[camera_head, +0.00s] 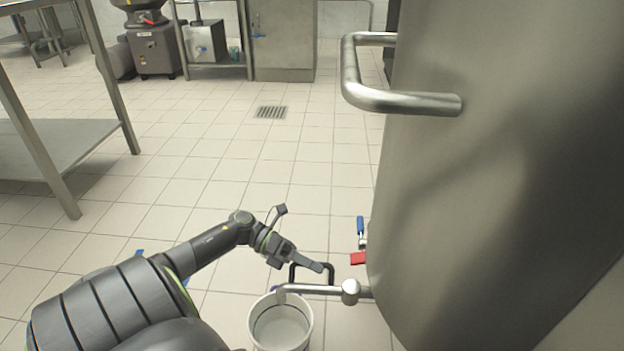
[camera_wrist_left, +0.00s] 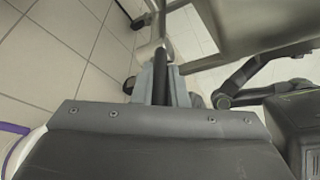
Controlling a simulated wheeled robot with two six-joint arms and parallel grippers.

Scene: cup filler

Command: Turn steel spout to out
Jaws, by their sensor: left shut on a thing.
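The steel spout (camera_head: 318,289) comes out low from the side of the big steel tank (camera_head: 470,190). It has a round joint and points left, with its tip over a white bucket (camera_head: 282,332). A black loop handle (camera_head: 293,274) stands up at the spout. My left gripper (camera_head: 318,267) is at this handle. In the left wrist view its fingers (camera_wrist_left: 164,88) are shut on a dark bar (camera_wrist_left: 160,75), which looks like the black handle. Part of the handle is hidden by the fingers. My right gripper does not show.
A blue-handled valve (camera_head: 360,226) and a red lever (camera_head: 358,258) sit on the tank just above the spout. A thick steel bar handle (camera_head: 410,103) juts out higher up. A steel table (camera_head: 70,145) stands at left. The tiled floor between is clear.

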